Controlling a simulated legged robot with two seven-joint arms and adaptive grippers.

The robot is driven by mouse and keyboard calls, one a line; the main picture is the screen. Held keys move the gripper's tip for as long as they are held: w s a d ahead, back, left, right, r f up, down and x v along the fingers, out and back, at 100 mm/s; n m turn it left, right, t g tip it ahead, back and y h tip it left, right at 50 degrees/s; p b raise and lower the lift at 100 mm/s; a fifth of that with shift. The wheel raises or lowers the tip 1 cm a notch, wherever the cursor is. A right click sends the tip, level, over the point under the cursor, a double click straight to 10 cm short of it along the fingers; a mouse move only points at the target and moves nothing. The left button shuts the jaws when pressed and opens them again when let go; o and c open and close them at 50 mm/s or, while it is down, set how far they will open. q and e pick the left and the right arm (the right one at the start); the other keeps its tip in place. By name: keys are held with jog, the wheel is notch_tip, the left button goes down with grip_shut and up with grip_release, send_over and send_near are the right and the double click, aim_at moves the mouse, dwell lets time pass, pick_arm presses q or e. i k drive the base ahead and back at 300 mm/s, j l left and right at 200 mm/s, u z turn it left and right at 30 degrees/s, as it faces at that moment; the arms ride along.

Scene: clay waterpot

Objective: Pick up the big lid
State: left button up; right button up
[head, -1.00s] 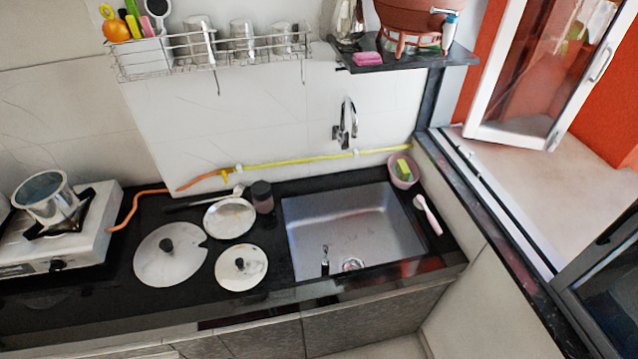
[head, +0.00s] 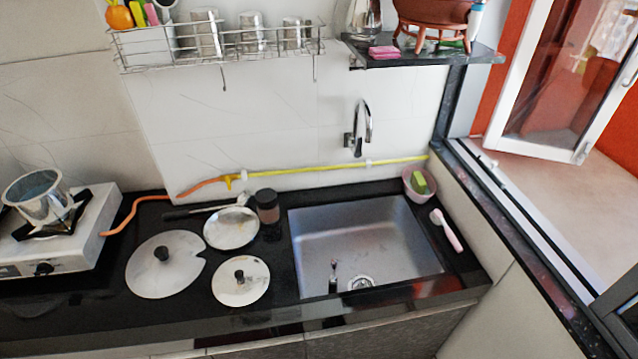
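The big lid (head: 180,271) is a flat, pale metal disc with a black knob and a notch in its right edge. It lies on the black counter between the stove and the sink. A smaller round lid (head: 241,290) with a black knob lies just to its right. A shiny round plate or pan (head: 231,228) lies behind the two lids. Neither of my grippers shows in the head view.
A white stove (head: 75,243) with a metal pot (head: 38,203) stands at the left. An orange hose (head: 128,212) runs beside it. A dark jar (head: 267,207) stands by the sink (head: 365,262). A wire rack (head: 222,45) and a dark shelf (head: 425,55) are on the wall. The counter front is clear.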

aim_at(166, 263)
jog(key=u, duration=1.45)
